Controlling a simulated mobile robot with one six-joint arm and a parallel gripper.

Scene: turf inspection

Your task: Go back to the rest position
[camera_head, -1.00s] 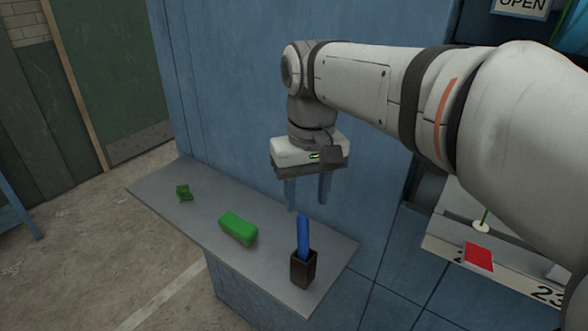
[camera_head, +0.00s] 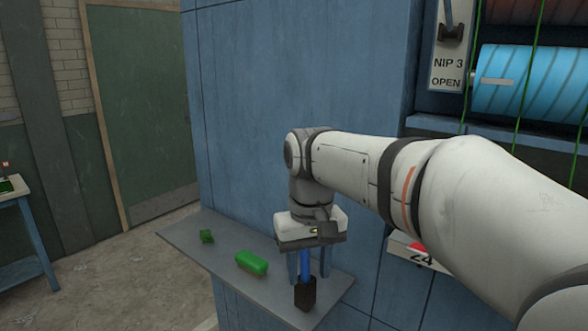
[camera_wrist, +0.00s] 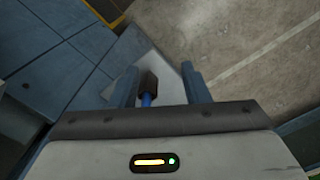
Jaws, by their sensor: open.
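My gripper (camera_head: 308,272) is open above the right end of a grey shelf (camera_head: 215,263), pointing down. A blue stick (camera_head: 304,267) stands in a small dark holder (camera_head: 305,293) on the shelf. In the head view the stick shows between my two fingers. In the wrist view the stick (camera_wrist: 147,100) and the holder (camera_wrist: 149,79) show between the fingers, closer to the left one. Nothing is gripped. How far the stick reaches up between the fingers is hard to tell.
A green-topped block (camera_head: 252,262) and a small green object (camera_head: 207,236) lie on the shelf to the left. A blue panel wall (camera_head: 290,90) rises behind the shelf. A blue roller (camera_head: 525,85) is at upper right. A table (camera_head: 18,190) stands at far left.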

